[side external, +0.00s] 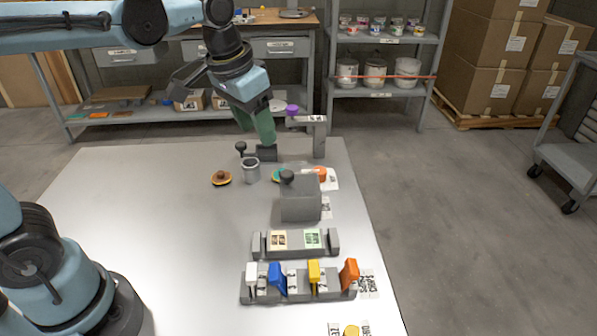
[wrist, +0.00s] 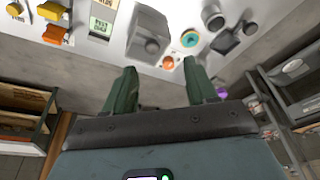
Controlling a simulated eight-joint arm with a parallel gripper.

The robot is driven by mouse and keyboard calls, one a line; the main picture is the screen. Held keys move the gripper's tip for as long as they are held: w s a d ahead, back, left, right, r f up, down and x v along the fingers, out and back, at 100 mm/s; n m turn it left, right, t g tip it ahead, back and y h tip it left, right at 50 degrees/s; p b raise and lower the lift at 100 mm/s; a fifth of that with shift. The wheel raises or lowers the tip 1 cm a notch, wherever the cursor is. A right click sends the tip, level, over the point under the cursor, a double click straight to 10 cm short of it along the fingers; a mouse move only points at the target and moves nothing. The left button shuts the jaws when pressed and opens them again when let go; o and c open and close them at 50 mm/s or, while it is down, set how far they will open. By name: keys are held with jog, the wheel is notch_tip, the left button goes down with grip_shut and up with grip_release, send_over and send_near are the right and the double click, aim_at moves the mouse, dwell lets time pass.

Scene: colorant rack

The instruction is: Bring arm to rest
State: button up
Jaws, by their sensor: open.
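My gripper (side external: 258,128) is in the air above the far end of the white table (side external: 190,235), near the grey stand with the purple top. In the wrist view my gripper (wrist: 162,88) has its two green fingers spread apart with nothing between them. The side view shows the fingers almost edge-on, tilted downward. The fingertips appear close to the small dark block (side external: 267,152) in the side view; I cannot tell the gap.
A rack (side external: 300,291) with white, blue, yellow and orange pieces stands near the table's front. Behind it are a card holder (side external: 296,243), a grey machine (side external: 301,206), a metal cup (side external: 251,170) and a grey stand (side external: 320,140). The table's left side is clear.

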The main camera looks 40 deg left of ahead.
jog(key=s+a+f+n+t, duration=0.1)
jog(key=s+a+f+t, duration=0.1)
jog(key=s+f+t, duration=0.2)
jog(key=s+f, duration=0.2)
jog(key=s, duration=0.1)
jog(key=shift+a, duration=0.3)
dwell(0.6)
